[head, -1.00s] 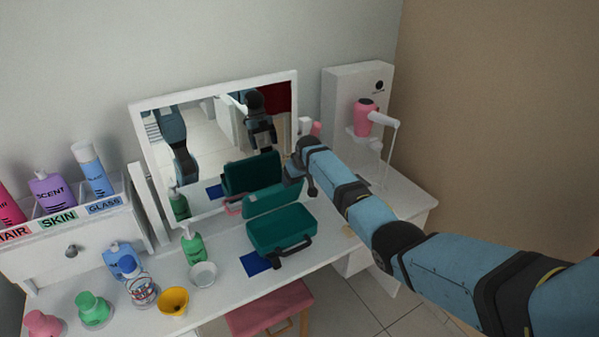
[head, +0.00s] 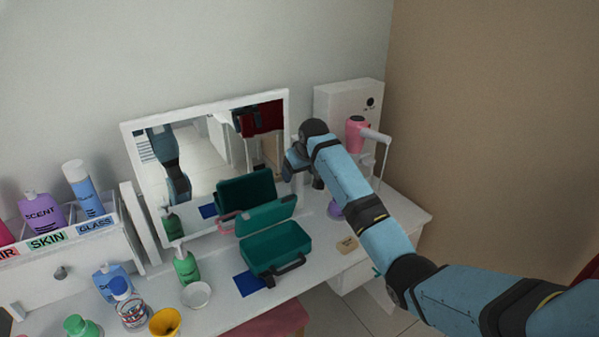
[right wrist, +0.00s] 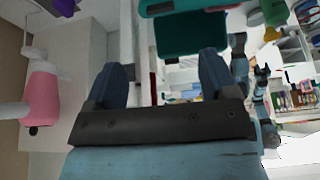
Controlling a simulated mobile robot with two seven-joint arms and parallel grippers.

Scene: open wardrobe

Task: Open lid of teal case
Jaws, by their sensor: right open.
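The teal case (head: 277,249) sits on the white dressing table in front of the mirror. Its lid (head: 266,215) is raised and leans back toward the mirror, so the case stands open; its dark handle (head: 288,268) is at the front. My right gripper (head: 304,172) is above and to the right of the case, apart from it. In the right wrist view, the two fingers of my right gripper (right wrist: 165,80) are spread with nothing between them, and teal case parts (right wrist: 190,32) show beyond them. My left gripper is not in view.
The mirror (head: 205,165) stands behind the case. A pink hair dryer (head: 355,134) hangs at the right, by a white box. A green pump bottle (head: 187,267), white bowl (head: 196,295) and yellow bowl (head: 165,322) stand left. A blue square (head: 249,284) lies beside the case.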

